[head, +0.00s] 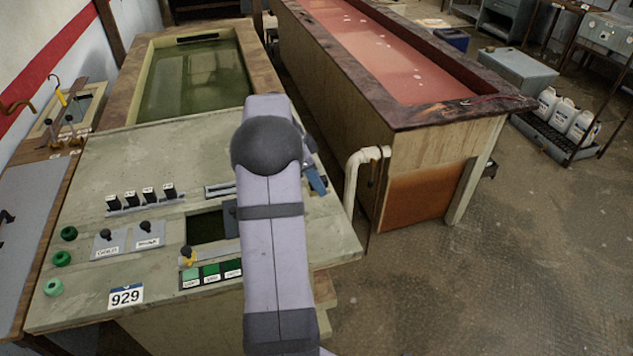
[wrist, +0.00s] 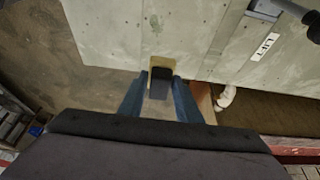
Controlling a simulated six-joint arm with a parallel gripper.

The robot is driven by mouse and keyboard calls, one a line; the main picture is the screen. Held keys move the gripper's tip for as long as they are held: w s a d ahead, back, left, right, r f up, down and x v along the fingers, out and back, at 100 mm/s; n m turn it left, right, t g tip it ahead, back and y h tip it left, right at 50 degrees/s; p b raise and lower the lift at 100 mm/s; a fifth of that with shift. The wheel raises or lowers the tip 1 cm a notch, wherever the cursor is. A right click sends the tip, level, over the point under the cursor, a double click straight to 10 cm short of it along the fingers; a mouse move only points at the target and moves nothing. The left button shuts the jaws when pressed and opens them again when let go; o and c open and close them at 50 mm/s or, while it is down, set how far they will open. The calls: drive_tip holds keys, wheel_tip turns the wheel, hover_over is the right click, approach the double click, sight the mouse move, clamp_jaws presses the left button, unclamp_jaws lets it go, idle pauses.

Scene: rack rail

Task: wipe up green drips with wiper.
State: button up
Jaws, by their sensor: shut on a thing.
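My gripper (wrist: 160,100) shows in the wrist view with its two blue fingers shut on a dark block with a pale yellow edge, which I take to be the wiper (wrist: 160,78). The wiper is over the pale grey-green panel (wrist: 110,40); I cannot tell whether it touches it. In the head view my arm crosses the panel (head: 150,165) and hides most of the gripper; a blue finger (head: 316,180) shows at the panel's right side. I cannot make out green drips for certain in either view.
The panel carries switches (head: 143,195), green round knobs (head: 62,258), green buttons (head: 211,272) and a dark opening (head: 206,227). Behind it is a tank of green liquid (head: 195,80). A red-liquid tank (head: 390,50) and white pipe (head: 358,180) stand right.

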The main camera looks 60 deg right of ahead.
drive_tip(key=shift+r+p, duration=0.85)
drive_tip(key=shift+r, duration=0.65)
